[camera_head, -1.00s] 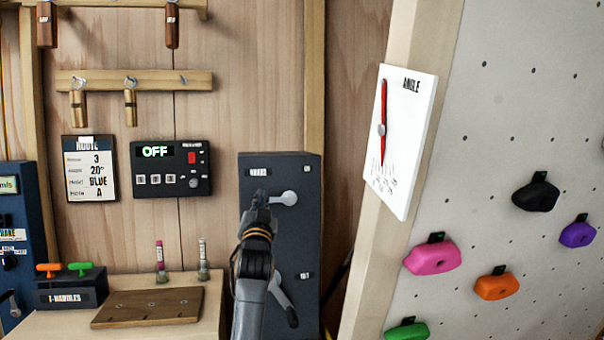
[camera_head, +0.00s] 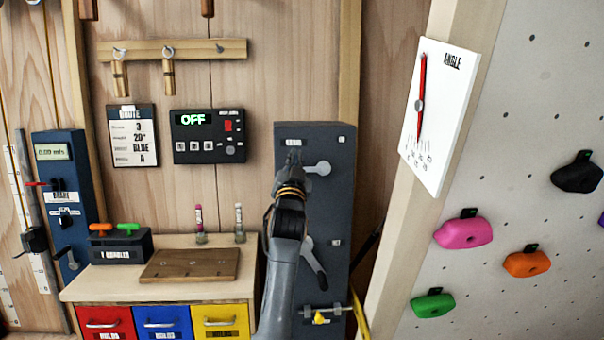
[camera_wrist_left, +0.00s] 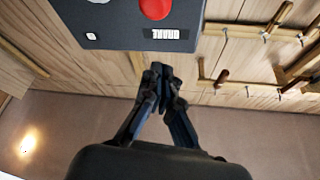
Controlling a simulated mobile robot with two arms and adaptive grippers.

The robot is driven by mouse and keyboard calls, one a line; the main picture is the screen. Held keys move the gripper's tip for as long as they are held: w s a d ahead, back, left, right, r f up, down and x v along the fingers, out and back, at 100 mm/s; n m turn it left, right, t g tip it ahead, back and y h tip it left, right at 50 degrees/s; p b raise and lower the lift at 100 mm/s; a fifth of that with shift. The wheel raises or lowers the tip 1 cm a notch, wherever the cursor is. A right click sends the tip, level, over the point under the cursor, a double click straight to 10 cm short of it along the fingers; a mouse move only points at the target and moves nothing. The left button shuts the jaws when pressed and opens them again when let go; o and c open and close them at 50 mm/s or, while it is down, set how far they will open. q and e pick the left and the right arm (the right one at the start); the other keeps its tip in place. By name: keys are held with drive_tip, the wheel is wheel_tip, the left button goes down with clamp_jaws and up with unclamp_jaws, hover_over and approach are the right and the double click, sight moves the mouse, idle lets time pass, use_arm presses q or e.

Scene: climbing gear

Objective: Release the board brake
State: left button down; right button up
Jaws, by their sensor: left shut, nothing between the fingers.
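A tall dark grey cabinet (camera_head: 324,220) stands against the wooden wall, with a small label at its top left and a light grey lever (camera_head: 318,168) pointing right. A second lever with a dark handle (camera_head: 315,264) hangs lower down. In the left wrist view the cabinet (camera_wrist_left: 120,30) is upside down, with a round red part (camera_wrist_left: 156,7) beside a label (camera_wrist_left: 170,33) that seems to read BRAKE. My left gripper (camera_head: 294,158) is in front of the upper cabinet, just below the label, hiding what is behind it. In the wrist view its fingers (camera_wrist_left: 160,78) are together and empty. My right gripper is out of view.
A black control box (camera_head: 208,136) reading OFF hangs left of the cabinet. A bench (camera_head: 90,290) with coloured drawers stands at lower left. The climbing wall (camera_head: 520,150) and angle plate (camera_head: 432,120) are on the right. A yellow piece (camera_head: 320,318) sits low on the cabinet.

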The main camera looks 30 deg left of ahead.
use_arm(q)
drive_tip(key=s+d+f+b, duration=0.1)
drive_tip(key=s+d+f, duration=0.2)
drive_tip(key=s+d, duration=0.1)
drive_tip(key=shift+s+f+b, duration=0.3)
drive_tip(key=shift+s+b, duration=0.1)
drive_tip(key=shift+s, duration=0.1)
drive_tip(key=shift+d, duration=0.1)
